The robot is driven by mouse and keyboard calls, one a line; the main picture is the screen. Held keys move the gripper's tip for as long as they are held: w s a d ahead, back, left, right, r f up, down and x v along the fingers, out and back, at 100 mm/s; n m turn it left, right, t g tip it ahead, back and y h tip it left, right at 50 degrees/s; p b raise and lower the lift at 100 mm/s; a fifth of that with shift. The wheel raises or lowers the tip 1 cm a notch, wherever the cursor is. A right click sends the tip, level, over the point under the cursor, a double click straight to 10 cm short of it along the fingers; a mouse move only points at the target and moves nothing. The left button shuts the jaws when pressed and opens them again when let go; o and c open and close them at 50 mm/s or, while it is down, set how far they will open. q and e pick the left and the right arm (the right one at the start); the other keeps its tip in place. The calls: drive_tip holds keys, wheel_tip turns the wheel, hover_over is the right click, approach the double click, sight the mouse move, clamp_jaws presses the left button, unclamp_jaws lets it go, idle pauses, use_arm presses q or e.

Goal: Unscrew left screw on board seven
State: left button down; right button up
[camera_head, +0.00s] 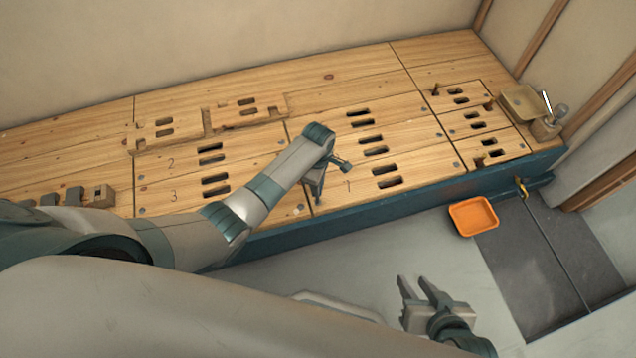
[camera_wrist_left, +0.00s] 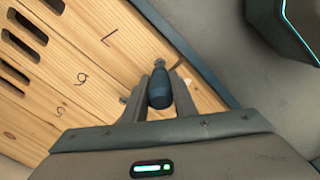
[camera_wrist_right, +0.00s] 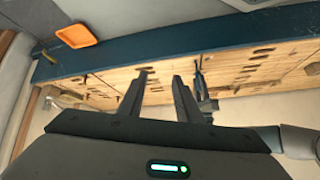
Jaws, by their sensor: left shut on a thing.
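Board seven (camera_head: 418,174) is a wooden plank with two slots at the bench's front edge; its "7" also shows in the left wrist view (camera_wrist_left: 108,38). My left gripper (camera_head: 318,180) is over the left end of this board. In the left wrist view it is shut on a dark blue tool handle (camera_wrist_left: 159,90). A small grey round part (camera_wrist_left: 159,63) shows just beyond the handle; I cannot tell whether it is the tool's head or a screw. Contact with the left screw is unclear. My right gripper (camera_head: 425,295) is open and empty, over the floor in front of the bench.
Other slotted, numbered boards (camera_head: 215,170) lie behind and left. An orange tray (camera_head: 473,216) is by the bench's front right. A tan tray (camera_head: 522,102) and wooden holder (camera_head: 546,128) stand at the right end. Grey blocks (camera_head: 75,197) stand at left. The front floor is mostly clear.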

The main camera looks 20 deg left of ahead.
use_arm(q)
drive_tip(key=shift+a+n+p, duration=0.1)
drive_tip(key=shift+n+p, duration=0.9)
drive_tip(key=shift+n, duration=0.2)
drive_tip(key=shift+n+p, duration=0.6)
drive_tip(key=shift+n, duration=0.3)
drive_tip(key=shift+n+p, duration=0.45)
drive_tip(key=shift+n, duration=0.65)
drive_tip(key=shift+p, duration=0.4)
drive_tip(key=shift+m, duration=0.5)
use_arm(e)
drive_tip(key=s+d+g+h, duration=0.2)
drive_tip(key=s+d+g, duration=0.1)
drive_tip(key=d, duration=0.3)
drive_tip(key=shift+s+g, duration=0.3)
drive_tip(key=shift+s, duration=0.1)
